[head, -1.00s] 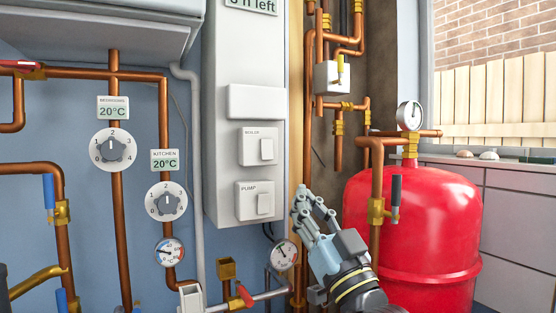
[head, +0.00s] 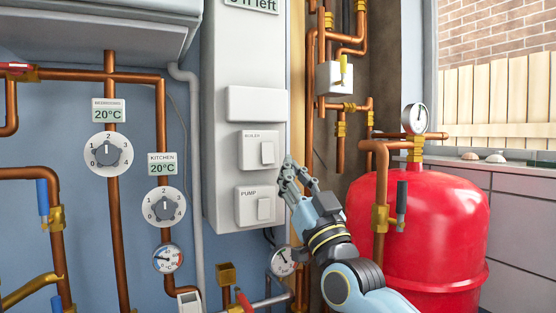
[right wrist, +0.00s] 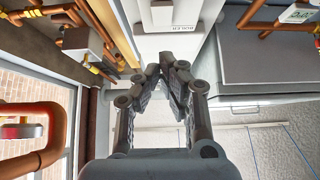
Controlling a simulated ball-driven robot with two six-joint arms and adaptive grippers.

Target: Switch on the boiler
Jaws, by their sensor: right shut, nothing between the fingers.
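The boiler switch (head: 267,153) is a white rocker on a plate marked BOILER, on the tall grey-white cabinet in the head view. The pump switch (head: 264,208) sits just below it on a similar plate. My right gripper (head: 288,163) is shut and empty, its fingertips a little right of the boiler switch; I cannot tell the gap in depth. In the right wrist view the shut fingers (right wrist: 168,66) point at the cabinet, where part of the switch plate (right wrist: 172,26) with lettering shows beyond them. My left gripper is not in view.
A red tank (head: 425,235) with a gauge stands at the right. Copper pipes (head: 310,90) run upward right of the cabinet. Two dials (head: 108,153) and more pipes are on the blue wall at the left. A pressure gauge (head: 283,262) is below the cabinet.

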